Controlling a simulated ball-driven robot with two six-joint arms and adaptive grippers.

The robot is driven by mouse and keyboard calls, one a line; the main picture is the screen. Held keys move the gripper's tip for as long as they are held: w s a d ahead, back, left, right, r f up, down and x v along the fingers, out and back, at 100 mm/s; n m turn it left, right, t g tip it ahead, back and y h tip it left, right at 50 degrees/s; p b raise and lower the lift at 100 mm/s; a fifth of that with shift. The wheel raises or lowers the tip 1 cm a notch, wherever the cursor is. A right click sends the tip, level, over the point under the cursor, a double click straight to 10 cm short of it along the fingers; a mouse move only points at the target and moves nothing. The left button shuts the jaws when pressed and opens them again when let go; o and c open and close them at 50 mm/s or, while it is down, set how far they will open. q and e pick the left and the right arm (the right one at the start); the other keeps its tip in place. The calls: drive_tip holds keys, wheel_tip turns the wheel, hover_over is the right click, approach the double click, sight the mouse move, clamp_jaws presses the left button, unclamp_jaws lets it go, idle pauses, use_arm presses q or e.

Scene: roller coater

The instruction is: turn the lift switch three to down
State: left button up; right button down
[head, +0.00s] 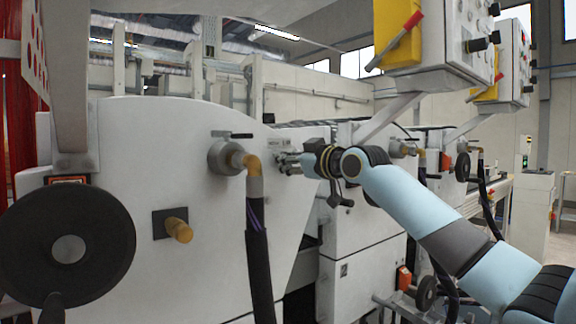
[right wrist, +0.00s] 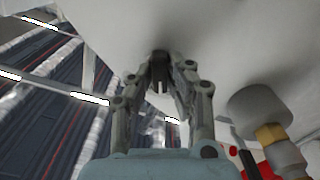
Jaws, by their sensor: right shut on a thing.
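My right gripper (head: 284,160) reaches in from the right to the white front panel of the machine. Its fingertips meet at the panel, just right of a grey pipe fitting with a brass elbow. In the right wrist view the two fingers of my right gripper (right wrist: 161,84) close from both sides on a small dark switch knob (right wrist: 160,56) on the white panel. The fingers hide most of the knob, so its pointing direction cannot be told. In the head view the knob is hidden behind the fingers. My left gripper is not in view.
The pipe fitting (head: 224,157) and its black hose (head: 260,250) stand close left of my right gripper. A large black handwheel (head: 68,248) and a brass knob (head: 178,229) are further left. A control box with a yellow holder (head: 398,40) hangs above my arm.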

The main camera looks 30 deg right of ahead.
drive_tip(key=shift+n, duration=0.6)
drive_tip(key=c, duration=1.3)
unclamp_jaws()
drive_tip(key=shift+s, duration=0.1)
drive_tip(key=s, duration=0.7)
drive_tip(key=shift+s+d, duration=0.15)
drive_tip(key=shift+d, duration=0.1)
